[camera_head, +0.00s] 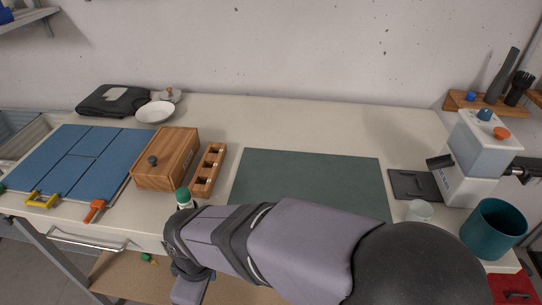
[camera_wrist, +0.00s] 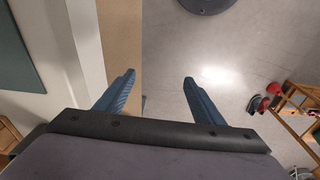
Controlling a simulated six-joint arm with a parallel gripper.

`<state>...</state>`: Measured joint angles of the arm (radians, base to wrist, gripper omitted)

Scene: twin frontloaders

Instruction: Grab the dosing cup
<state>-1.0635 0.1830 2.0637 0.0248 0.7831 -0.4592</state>
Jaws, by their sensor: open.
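A small translucent white cup (camera_head: 419,211), which looks like the dosing cup, stands upright near the bench's front edge at the right in the head view. It is beside a teal bin and in front of a dark flat pad. My gripper (camera_wrist: 159,79) is open and empty in the wrist view, its two blue fingers apart over the floor in front of the bench. In the head view my arm reaches left across the front of the bench, far from the cup. The cup is not in the wrist view.
A white-grey machine (camera_head: 474,165), the teal bin (camera_head: 493,228) and the dark pad (camera_head: 408,184) crowd the cup. A green mat (camera_head: 310,175) lies bare mid-bench. A wooden box (camera_head: 167,160), a slotted wooden rack (camera_head: 208,171) and a green-capped bottle (camera_head: 184,198) stand left.

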